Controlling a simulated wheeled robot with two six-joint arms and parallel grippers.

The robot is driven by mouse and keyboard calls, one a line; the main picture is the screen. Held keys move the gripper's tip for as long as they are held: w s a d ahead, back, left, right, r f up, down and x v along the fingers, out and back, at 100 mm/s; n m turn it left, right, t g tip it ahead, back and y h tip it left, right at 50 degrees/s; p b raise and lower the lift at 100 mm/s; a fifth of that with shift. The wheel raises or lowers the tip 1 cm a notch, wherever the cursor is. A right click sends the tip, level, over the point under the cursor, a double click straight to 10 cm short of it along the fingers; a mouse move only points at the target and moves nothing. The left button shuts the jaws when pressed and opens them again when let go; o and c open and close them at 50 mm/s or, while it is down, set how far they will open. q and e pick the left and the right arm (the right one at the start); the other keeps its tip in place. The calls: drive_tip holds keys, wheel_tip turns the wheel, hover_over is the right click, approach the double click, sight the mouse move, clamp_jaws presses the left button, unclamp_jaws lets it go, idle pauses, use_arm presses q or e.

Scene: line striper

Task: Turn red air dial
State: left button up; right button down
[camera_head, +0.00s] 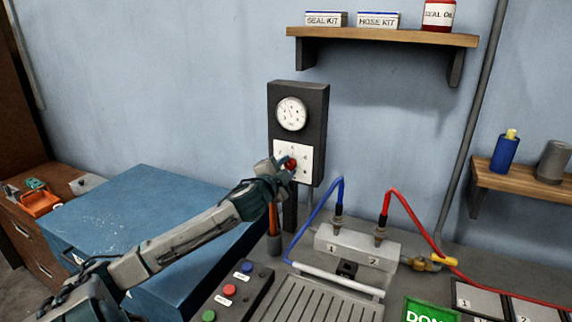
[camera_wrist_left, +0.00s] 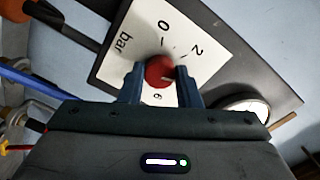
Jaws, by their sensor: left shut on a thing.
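The red air dial (camera_head: 291,164) sits on a white numbered plate (camera_head: 305,171) on a dark wall panel, below a round gauge (camera_head: 291,114). My left gripper (camera_head: 284,169) reaches the dial from the left and is shut on it. In the left wrist view the red dial (camera_wrist_left: 160,71) lies between the two fingers of my left gripper (camera_wrist_left: 160,85). The plate there shows "bar", 0, 2 and 6, and the dial carries a small light mark at its right side. The fingers hide part of the scale. My right gripper is in neither view.
A grey manifold block (camera_head: 355,247) with blue and red hoses stands on the bench below. A button box (camera_head: 232,293) and a green "DONE" pad (camera_head: 430,311) are in front. A blue cabinet (camera_head: 140,220) stands left, and shelves hang on the wall right.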

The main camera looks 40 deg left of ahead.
use_arm(q)
drive_tip(key=shift+m+p, duration=0.7)
drive_tip(key=shift+m, duration=1.1)
drive_tip(key=o, duration=1)
drive_tip(key=shift+s+d+f+b, duration=0.15)
drive_tip(key=shift+s+b, duration=0.15)
drive_tip(key=shift+s, duration=0.25)
drive_tip(key=shift+p+v, duration=1.5)
drive_tip(key=shift+v, duration=3.35)
